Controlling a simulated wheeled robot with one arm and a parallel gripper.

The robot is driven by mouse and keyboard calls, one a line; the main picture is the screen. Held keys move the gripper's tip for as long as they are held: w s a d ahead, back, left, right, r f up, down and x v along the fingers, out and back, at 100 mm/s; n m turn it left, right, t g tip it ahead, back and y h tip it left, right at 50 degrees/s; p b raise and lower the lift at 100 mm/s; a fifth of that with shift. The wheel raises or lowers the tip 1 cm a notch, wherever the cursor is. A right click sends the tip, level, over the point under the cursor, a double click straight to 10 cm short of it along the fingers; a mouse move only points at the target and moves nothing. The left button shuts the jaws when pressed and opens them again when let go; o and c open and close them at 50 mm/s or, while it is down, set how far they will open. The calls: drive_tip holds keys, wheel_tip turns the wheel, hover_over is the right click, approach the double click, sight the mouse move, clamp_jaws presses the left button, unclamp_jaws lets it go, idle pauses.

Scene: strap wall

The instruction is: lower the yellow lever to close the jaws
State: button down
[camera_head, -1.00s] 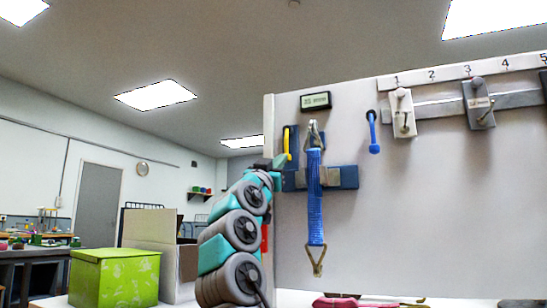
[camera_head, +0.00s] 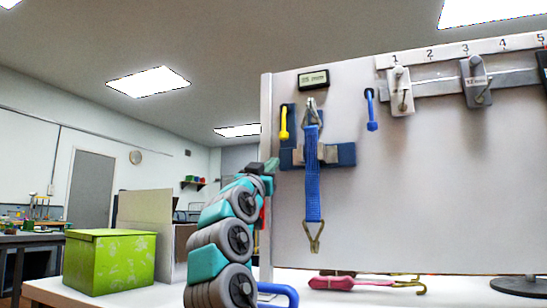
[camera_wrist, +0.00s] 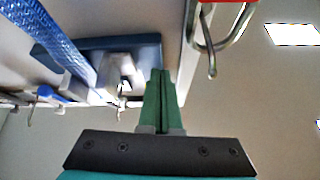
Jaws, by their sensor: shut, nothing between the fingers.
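The yellow lever (camera_head: 283,125) hangs down with its knob at the bottom, near the left edge of the panel in the head view. Below and right of it is the blue plate (camera_head: 346,154) with grey jaws (camera_head: 330,153); the blue strap (camera_head: 313,185) hangs at the jaws. I cannot tell whether they grip it. My gripper (camera_head: 272,164) is below and slightly left of the lever, apart from it. In the wrist view its green fingers (camera_wrist: 158,72) are together and empty, close to the blue plate (camera_wrist: 150,52) and jaws (camera_wrist: 120,70). The lever is not visible there.
A blue lever (camera_head: 371,110) and grey blocks on a numbered rail (camera_head: 435,93) are to the right. A red piece with a metal hook (camera_wrist: 212,55) is near my fingers in the wrist view. A green box (camera_head: 110,262) stands at left; a pink strap (camera_head: 335,282) lies below the panel.

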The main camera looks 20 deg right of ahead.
drive_tip(key=f, duration=0.1)
drive_tip(key=w+f, duration=0.1)
drive_tip(key=f, duration=0.3)
drive_tip(key=shift+w+d+f+b, duration=0.15)
drive_tip(key=shift+d+f+b, duration=0.05)
drive_tip(key=shift+d+b, duration=0.1)
idle(0.4)
